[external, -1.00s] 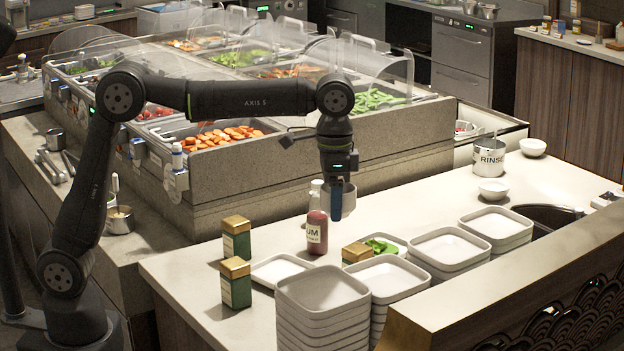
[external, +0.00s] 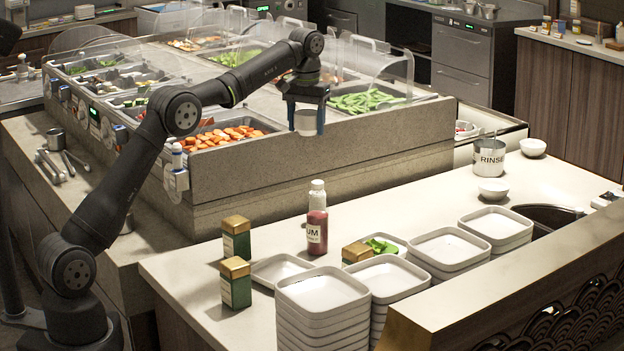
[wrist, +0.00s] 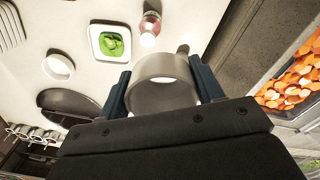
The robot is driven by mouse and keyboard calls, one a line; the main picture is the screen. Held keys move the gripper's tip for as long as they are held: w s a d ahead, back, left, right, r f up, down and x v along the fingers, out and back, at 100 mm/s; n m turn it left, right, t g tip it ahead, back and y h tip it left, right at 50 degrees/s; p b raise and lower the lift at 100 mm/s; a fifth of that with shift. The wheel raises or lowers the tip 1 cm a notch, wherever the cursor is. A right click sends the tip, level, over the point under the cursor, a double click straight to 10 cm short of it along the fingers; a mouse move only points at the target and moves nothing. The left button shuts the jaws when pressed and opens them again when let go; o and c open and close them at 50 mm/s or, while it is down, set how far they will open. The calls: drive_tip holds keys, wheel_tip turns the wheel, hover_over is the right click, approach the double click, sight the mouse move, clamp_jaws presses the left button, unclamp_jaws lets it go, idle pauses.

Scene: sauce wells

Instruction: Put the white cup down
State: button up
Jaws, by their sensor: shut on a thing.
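The white cup (external: 306,123) is held between the two blue fingers of my gripper (external: 306,116). It is up in the air in front of the stone side of the food counter, clear of the white worktop (external: 400,222). In the wrist view the cup (wrist: 163,88) sits between the fingers of my gripper (wrist: 163,90), which touch it on both sides. Its round rim faces the camera, and it looks empty as far as I can see.
A red sauce bottle (external: 317,230) stands on the worktop, with green-and-gold tins (external: 236,283) near it. Stacks of square white dishes (external: 322,290) fill the front. A RINSE pot (external: 488,160) and white bowls (external: 492,192) stand at the right. The middle of the worktop is clear.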

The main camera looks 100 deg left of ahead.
drive_tip(key=s+a+n, duration=0.2)
drive_tip(key=s+a, duration=0.4)
drive_tip(key=s, duration=0.1)
hover_over(286, 238)
wheel_tip(286, 238, down, 22)
drive_tip(key=shift+f, duration=0.25)
drive_tip(key=shift+f, duration=4.8)
drive_tip(key=shift+f, duration=0.2)
drive_tip(key=o, duration=1)
